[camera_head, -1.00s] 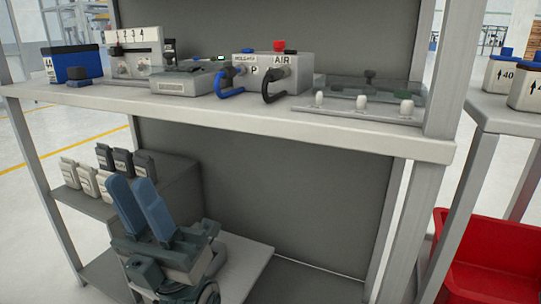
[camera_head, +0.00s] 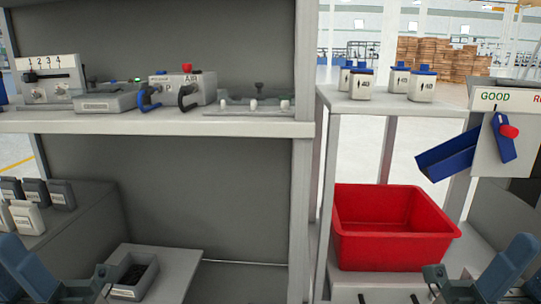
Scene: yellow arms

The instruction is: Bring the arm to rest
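Part of my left arm, with a blue-grey link (camera_head: 25,266), shows at the bottom left corner. Dark small parts of it stand close to a grey open box on the lower shelf. The fingers of both grippers are too small or too cut off to read, and I see no object held.
A workbench (camera_head: 150,124) carries a lever panel (camera_head: 50,78) and an air unit (camera_head: 180,90). Below are dark containers (camera_head: 35,192) and a grey box (camera_head: 131,276). At right stand a red bin (camera_head: 392,240), several white blue-topped blocks (camera_head: 422,86) and a GOOD-labelled sorter (camera_head: 500,130) with a blue chute.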

